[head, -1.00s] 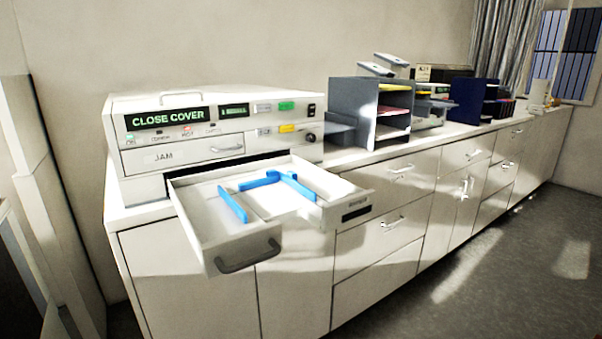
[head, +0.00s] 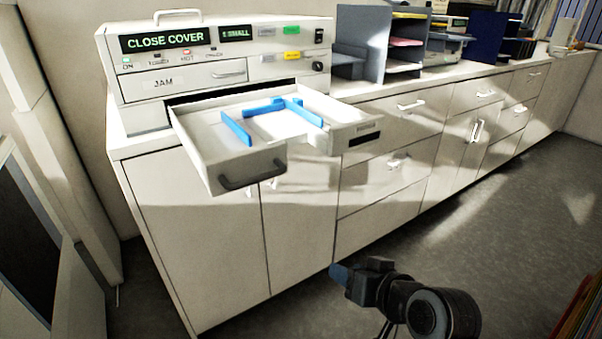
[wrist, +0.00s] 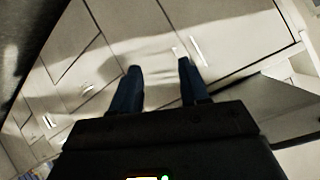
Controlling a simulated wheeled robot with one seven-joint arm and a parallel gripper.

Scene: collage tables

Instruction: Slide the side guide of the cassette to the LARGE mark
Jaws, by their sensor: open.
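The cassette (head: 205,163) is a white drawer pulled out from the printer's front in the head view, with a dark handle on its front. Inside it stand blue guides: a long one (head: 236,129) at the left, and a joined pair (head: 305,113) at the right and back. I cannot make out the size marks. My gripper (head: 338,274) is low in front of the cabinets, well apart from the cassette. In the wrist view its two dark blue fingers (wrist: 158,70) are spread with nothing between them, facing the cabinet fronts.
The printer (head: 220,60) has a display reading CLOSE COVER and a smaller one reading 1 SMALL. Grey sorter shelves (head: 362,45) stand to its right on the counter. The cabinet fronts (head: 300,230) carry handles.

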